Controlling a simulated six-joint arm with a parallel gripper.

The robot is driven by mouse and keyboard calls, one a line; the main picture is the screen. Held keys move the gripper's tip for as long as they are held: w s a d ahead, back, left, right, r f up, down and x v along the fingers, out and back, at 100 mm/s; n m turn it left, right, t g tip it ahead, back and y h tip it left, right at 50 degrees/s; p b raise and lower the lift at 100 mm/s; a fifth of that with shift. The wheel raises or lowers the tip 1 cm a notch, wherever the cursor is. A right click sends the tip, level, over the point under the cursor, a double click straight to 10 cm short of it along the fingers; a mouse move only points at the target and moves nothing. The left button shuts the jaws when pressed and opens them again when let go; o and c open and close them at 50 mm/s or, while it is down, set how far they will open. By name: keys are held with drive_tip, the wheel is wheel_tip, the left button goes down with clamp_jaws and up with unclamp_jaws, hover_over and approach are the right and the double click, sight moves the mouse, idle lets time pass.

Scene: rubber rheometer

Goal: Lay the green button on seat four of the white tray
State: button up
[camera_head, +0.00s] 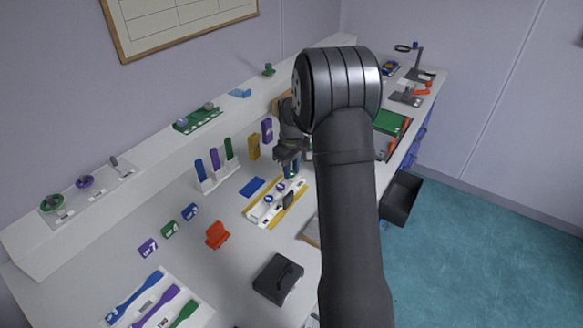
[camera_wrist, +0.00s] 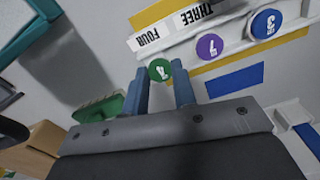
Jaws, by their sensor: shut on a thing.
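The green button (camera_wrist: 160,70) is between the two fingertips of my gripper (camera_wrist: 161,76), its numbered face showing in the wrist view. The white tray (camera_wrist: 238,36) has yellow edges and labels reading THREE and FOUR. The button is close to the FOUR label end; I cannot tell whether it touches the tray. A purple button (camera_wrist: 209,47) and a blue button (camera_wrist: 266,23) sit in a row on the tray. In the head view my gripper (camera_head: 290,172) is over the far end of the tray (camera_head: 262,217), and the green button cannot be made out.
A blue flat piece (camera_head: 252,187) lies left of the tray. A rack with upright coloured strips (camera_head: 215,167), a yellow block (camera_head: 254,146) and a purple block (camera_head: 267,130) stand behind it. An orange item (camera_head: 217,235) and a black case (camera_head: 278,278) are nearer the front.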

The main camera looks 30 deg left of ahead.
drive_tip(key=shift+f, duration=0.4)
drive_tip(key=o, duration=1)
drive_tip(key=shift+o, duration=0.2)
drive_tip(key=shift+r, duration=0.1)
wheel_tip(320, 180, up, 17)
drive_tip(key=shift+r, duration=0.2)
drive_tip(key=shift+f, duration=0.15)
wheel_tip(320, 180, down, 17)
drive_tip(key=shift+f, duration=0.1)
drive_tip(key=shift+r, duration=0.25)
